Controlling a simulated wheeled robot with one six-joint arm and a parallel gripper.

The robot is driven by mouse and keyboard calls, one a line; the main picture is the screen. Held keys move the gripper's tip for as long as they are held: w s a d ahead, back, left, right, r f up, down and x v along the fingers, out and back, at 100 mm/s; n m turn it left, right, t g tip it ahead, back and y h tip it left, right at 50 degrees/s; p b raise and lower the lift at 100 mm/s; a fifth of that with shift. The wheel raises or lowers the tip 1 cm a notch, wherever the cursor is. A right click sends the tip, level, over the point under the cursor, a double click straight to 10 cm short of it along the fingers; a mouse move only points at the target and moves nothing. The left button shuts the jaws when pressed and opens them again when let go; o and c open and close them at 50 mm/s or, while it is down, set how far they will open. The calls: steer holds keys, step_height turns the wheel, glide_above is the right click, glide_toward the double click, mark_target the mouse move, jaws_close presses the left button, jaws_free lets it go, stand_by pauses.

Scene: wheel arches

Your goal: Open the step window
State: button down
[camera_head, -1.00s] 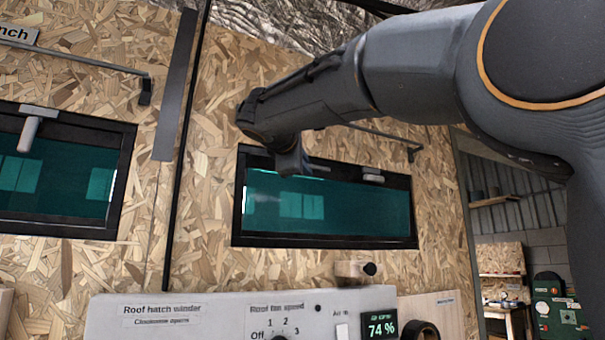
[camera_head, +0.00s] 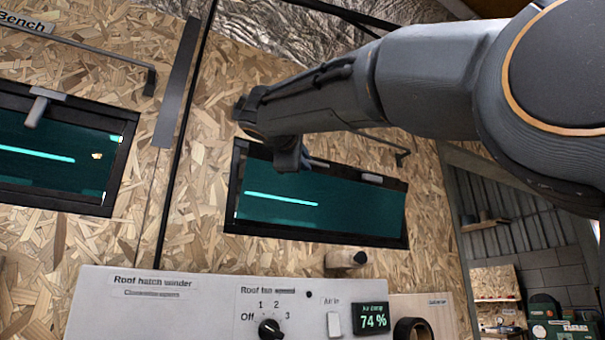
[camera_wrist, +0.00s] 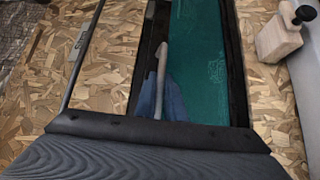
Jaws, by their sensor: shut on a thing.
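The right-hand window (camera_head: 325,207), which I take as the step window, has a teal pane in a black frame, set in a chipboard wall. Its own label is hidden or unreadable. My gripper (camera_head: 302,162) is at its upper left edge. In the wrist view the blue fingers of my gripper (camera_wrist: 160,98) are shut on a pale grey handle (camera_wrist: 162,62) along the pane's edge. A short grey piece (camera_head: 372,178) shows farther right on the top frame. The pane seems to overlap the frame at the right; I cannot tell how far it stands out.
A second teal window (camera_head: 60,160), under a "Bench" label (camera_head: 28,22), is at the left. A control panel (camera_head: 200,305) with a knob and a 74 % display stands below. A wooden block with a black knob (camera_head: 345,258) sits under the right window. A dark rail (camera_head: 385,142) runs above it.

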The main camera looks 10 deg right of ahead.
steer(key=shift+s+d+f+m+t+b, duration=0.35)
steer(key=shift+s+f+m+t+b, duration=0.35)
steer(key=shift+b, duration=2)
steer(key=shift+s, duration=0.1)
steer(key=c, duration=1.8)
jaws_free()
steer(key=shift+c, duration=0.2)
steer(key=b+v, duration=0.2)
steer(key=v, duration=0.5)
steer(key=shift+s+a, duration=0.25)
steer(key=shift+s, duration=0.15)
